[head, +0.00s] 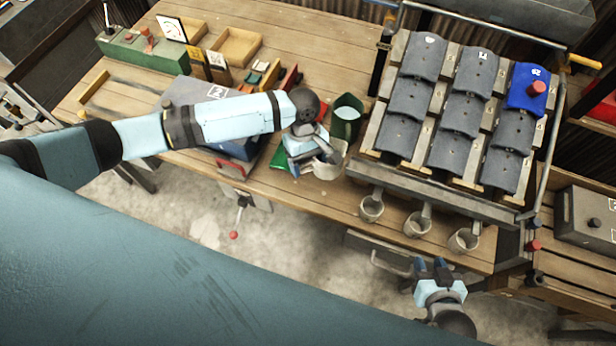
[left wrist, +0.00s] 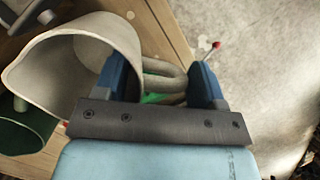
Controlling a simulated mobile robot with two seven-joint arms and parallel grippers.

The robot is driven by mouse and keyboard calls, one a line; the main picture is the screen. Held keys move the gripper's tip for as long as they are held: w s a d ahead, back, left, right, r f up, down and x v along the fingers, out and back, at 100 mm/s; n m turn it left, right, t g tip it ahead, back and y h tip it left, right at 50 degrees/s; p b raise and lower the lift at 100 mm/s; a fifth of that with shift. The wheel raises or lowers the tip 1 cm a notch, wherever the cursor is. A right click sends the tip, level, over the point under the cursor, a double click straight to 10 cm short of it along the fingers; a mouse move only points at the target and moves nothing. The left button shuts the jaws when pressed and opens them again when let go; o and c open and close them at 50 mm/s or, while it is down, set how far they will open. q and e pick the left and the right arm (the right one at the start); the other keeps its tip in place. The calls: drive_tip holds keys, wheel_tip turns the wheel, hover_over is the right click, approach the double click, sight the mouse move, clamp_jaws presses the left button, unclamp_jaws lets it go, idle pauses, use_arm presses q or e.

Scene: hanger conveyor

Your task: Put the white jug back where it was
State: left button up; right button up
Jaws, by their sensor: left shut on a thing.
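The white jug (head: 331,168) is at the front edge of the wooden bench in the head view, partly hidden by my left gripper (head: 316,152). In the left wrist view the jug (left wrist: 75,62) shows its wide open mouth and its looped handle. My left gripper (left wrist: 162,82) is shut on the handle, one blue finger on each side of it. Whether the jug touches the bench is hard to tell. My right gripper (head: 431,266) is empty, with its fingers apart, low in front of the bench below the small cups.
A green container (head: 347,120) with pale contents stands right behind the jug. A blue box (head: 233,146) and wooden trays (head: 238,46) lie to the left.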

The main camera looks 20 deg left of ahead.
use_arm(q)
wheel_tip(320, 180, down, 9)
drive_tip(key=shift+r, duration=0.1)
idle(0.3)
drive_tip(key=o, duration=1.3)
drive_tip(key=v, duration=1.2)
drive_tip(key=shift+b, duration=0.4)
drive_tip(key=shift+d, duration=0.1)
